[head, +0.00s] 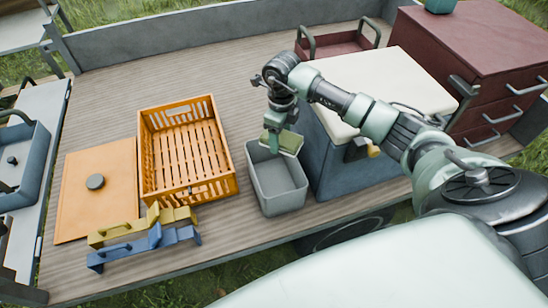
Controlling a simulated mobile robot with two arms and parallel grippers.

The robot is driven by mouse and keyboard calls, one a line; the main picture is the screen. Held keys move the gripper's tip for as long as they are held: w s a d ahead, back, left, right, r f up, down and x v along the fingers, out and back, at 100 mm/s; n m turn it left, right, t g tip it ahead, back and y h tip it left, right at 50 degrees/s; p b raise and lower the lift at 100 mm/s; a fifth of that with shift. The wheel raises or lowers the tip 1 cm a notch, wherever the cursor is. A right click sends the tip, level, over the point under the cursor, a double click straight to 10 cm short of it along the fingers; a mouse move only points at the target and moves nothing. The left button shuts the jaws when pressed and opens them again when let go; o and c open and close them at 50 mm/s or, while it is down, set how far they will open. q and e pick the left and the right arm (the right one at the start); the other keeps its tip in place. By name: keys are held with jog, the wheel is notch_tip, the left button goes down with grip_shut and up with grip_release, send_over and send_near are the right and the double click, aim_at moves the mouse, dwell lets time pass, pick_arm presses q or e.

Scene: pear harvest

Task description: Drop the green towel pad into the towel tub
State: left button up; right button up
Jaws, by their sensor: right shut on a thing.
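The green towel pad (290,142) is held in my right gripper (275,143), whose arm comes in from the right. The pad is tilted a little and sits above the back part of a grey open tub (279,201). The tub stands on the wooden deck, between the orange crate and the blue cooler. Its inside looks empty where I can see it; the pad and gripper hide part of its back rim. My left gripper is not in view.
An orange crate (147,184) and an orange board (83,200) lie left of the tub. Yellow (115,234) and blue (117,256) tools lie at the deck's front edge. A blue cooler (345,178) with a white lid stands close on the right. A red drawer cabinet (462,45) stands behind.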

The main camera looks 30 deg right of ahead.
notch_tip(320, 180, down, 4)
jog(key=shift+f+b, duration=0.25)
jog(key=shift+b, duration=0.95)
jog(key=o, duration=1.4)
notch_tip(320, 180, up, 8)
jog(key=shift+f+b, duration=0.1)
jog(key=shift+b, duration=0.65)
